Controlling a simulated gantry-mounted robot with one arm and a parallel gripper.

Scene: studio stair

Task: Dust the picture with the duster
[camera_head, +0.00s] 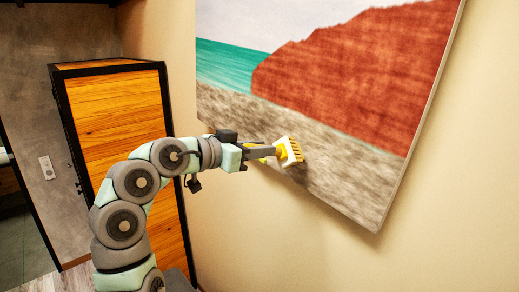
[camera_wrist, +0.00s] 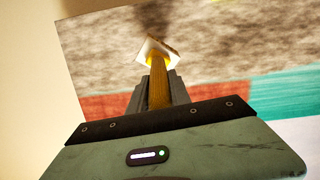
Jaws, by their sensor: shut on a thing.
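The picture (camera_head: 335,80) hangs on the beige wall and shows a red cliff, teal sea and grey-brown ground. The duster (camera_head: 290,151) has a yellow handle, a white head and tan bristles. My gripper (camera_head: 266,153) is shut on the duster's handle, in front of the lower part of the picture. In the wrist view the duster (camera_wrist: 158,85) points away from my gripper (camera_wrist: 158,92), its white head over the grey-brown area of the picture (camera_wrist: 225,50). I cannot tell whether the bristles touch the picture.
A wooden cabinet (camera_head: 115,110) with a black frame stands left of the picture, behind my arm. A grey wall with a switch plate (camera_head: 47,167) is further left. The wall (camera_head: 300,245) below the picture is bare.

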